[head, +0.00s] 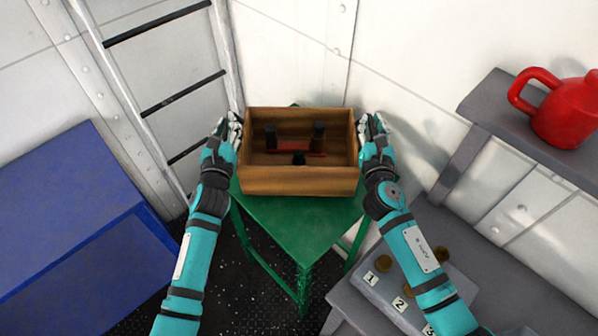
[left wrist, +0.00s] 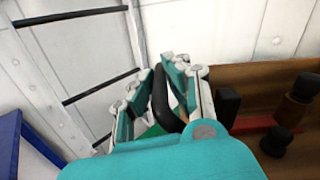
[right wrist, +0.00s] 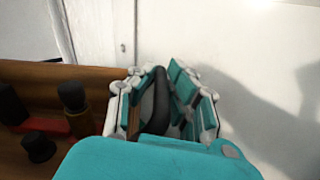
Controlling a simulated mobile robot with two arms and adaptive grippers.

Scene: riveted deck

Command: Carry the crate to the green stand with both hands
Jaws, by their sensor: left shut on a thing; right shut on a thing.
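The wooden crate (head: 300,181) is at the middle of the head view, above or on the green stand (head: 297,222); I cannot tell whether it touches. It looks level and holds several dark knobs or bottles and a red piece. My left gripper (head: 229,127) is shut on the crate's left side; the left wrist view shows its fingers (left wrist: 165,100) around a dark handle (left wrist: 171,120). My right gripper (head: 369,127) is shut on the right side; the right wrist view shows its fingers (right wrist: 163,98) around a dark handle (right wrist: 162,97). The stand's back part is hidden under the crate.
A blue cabinet (head: 70,215) stands at the left. A ladder (head: 165,80) leans by the wall behind.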

